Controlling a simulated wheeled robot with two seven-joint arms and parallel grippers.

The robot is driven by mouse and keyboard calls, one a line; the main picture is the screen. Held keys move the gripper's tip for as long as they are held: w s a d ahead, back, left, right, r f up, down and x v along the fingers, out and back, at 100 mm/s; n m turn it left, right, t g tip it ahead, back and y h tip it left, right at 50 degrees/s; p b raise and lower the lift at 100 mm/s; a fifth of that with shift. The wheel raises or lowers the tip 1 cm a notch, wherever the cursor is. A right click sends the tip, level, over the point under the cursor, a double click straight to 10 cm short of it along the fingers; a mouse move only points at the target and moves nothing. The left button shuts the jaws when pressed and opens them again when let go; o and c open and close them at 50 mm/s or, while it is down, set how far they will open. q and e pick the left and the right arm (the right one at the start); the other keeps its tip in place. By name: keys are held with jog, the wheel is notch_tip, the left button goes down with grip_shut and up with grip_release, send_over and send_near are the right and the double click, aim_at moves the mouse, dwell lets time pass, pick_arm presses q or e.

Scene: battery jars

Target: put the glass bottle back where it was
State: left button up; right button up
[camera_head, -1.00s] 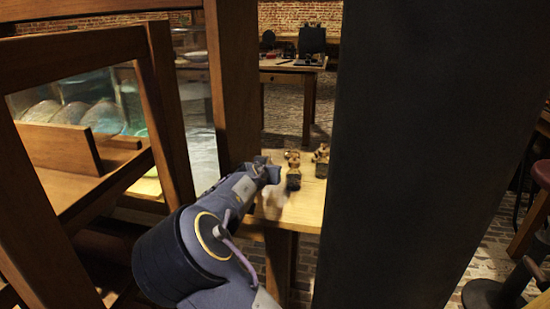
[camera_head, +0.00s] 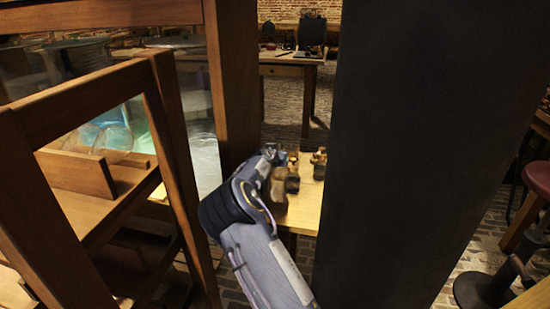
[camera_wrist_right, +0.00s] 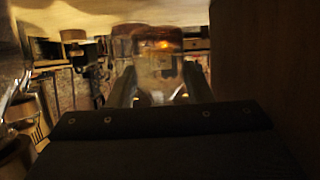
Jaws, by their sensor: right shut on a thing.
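In the right wrist view, a clear glass bottle (camera_wrist_right: 158,65) with a brownish top stands between the two fingers of my right gripper (camera_wrist_right: 160,88). The fingers are shut on it, and the bottle looks roughly upright. In the head view my right gripper (camera_head: 268,153) is at the left edge of a small light wooden table (camera_head: 307,205), close to the small items there. The bottle cannot be made out clearly in that view. My left gripper is not in view.
Small brown and dark items (camera_head: 292,172) stand on the small table, with another (camera_head: 319,160) to their right. A wooden post (camera_head: 232,85) rises just left of my gripper. A wood-framed glass case (camera_head: 165,130) fills the left. A red-topped stool (camera_head: 538,176) is at far right.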

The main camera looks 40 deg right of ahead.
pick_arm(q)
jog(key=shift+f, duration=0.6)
pick_arm(e)
jog(key=shift+f, duration=1.15)
pick_arm(q)
jog(key=shift+b, duration=0.3)
pick_arm(e)
jog(key=shift+a, duration=0.1)
jog(key=shift+f, duration=0.15)
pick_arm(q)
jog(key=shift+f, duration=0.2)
pick_arm(e)
jog(key=o, duration=1)
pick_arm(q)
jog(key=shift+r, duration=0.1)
pick_arm(e)
jog(key=shift+o, duration=0.2)
jog(key=shift+s+a+p, duration=0.1)
jog(key=shift+a+p, duration=0.1)
jog(key=shift+p, duration=0.35)
jog(key=v, duration=1)
jog(key=shift+a+r, duration=0.1)
jog(key=shift+r, duration=0.15)
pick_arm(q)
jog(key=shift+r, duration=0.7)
pick_arm(e)
jog(key=shift+s+a+r, duration=0.25)
jog(key=shift+s+a, duration=0.1)
jog(key=shift+a, duration=0.1)
